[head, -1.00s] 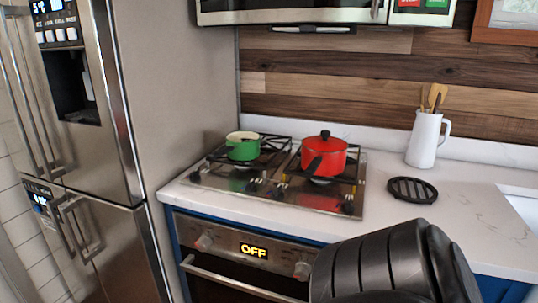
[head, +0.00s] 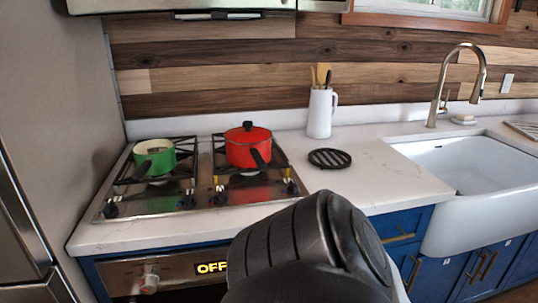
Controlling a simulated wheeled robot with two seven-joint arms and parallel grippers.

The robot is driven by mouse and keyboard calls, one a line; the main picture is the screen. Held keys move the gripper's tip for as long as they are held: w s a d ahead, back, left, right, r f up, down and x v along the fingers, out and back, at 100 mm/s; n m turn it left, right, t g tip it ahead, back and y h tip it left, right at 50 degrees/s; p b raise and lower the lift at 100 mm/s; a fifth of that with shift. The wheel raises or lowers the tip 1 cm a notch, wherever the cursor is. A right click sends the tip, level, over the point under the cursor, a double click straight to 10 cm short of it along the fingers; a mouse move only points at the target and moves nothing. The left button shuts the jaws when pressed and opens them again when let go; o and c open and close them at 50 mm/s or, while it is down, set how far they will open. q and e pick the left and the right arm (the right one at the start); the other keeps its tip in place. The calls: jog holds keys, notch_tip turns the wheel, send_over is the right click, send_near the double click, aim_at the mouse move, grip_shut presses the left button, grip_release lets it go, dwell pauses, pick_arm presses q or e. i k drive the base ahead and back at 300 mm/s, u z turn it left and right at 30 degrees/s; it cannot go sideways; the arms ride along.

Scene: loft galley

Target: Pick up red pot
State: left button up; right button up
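A black, ribbed part of my own arm fills the bottom middle of the head view, in front of the counter and apart from the pot. Neither of my grippers' fingers can be seen.
A green pot (head: 155,158) stands on the cooktop's left side. A black round trivet (head: 329,158) lies on the counter right of the cooktop, with a white pitcher (head: 320,112) of utensils behind it. A white sink (head: 470,180) and faucet (head: 460,80) are at right.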

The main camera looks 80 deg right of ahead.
aim_at(243, 156)
jog(key=z, duration=1.7)
